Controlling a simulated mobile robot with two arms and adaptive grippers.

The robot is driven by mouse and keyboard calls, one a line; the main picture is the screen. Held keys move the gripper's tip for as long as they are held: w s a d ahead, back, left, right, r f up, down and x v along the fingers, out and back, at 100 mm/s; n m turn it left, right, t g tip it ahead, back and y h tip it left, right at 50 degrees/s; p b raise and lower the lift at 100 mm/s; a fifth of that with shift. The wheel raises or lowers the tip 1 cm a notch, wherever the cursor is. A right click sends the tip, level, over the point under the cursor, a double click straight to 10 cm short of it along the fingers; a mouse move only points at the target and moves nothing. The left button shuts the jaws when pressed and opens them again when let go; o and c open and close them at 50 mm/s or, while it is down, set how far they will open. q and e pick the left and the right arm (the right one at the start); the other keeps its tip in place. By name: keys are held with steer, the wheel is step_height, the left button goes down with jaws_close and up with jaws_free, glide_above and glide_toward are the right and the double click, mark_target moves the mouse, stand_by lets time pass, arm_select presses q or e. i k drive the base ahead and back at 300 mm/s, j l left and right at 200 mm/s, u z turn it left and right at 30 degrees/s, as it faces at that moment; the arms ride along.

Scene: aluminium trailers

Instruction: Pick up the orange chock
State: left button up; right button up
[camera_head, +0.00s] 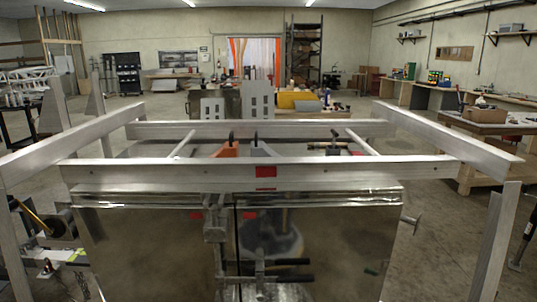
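An orange chock (228,149) shows behind the front rail of the aluminium trailer frame, near the middle of the picture. Its lower part is hidden by the rail. A grey piece of similar shape (262,150) sits just to its right. Small dark upright parts show above both. Neither of my grippers is in view, so nothing is seen near or touching the chock.
The trailer's front rail (300,174) and side rails (445,136) surround the chock's area. A shiny metal panel (330,235) with a latch fills the front. A workbench (490,117) stands at right.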

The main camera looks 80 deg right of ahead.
mark_target(230, 149)
steer(key=z, duration=2.2)
steer(key=j+z, duration=0.15)
steer(key=z, duration=0.25)
steer(key=j+z, duration=0.15)
steer(key=z, duration=0.25)
steer(key=j+z, duration=0.15)
steer(key=z, duration=0.25)
steer(key=j+z, duration=0.15)
steer(key=z, duration=0.25)
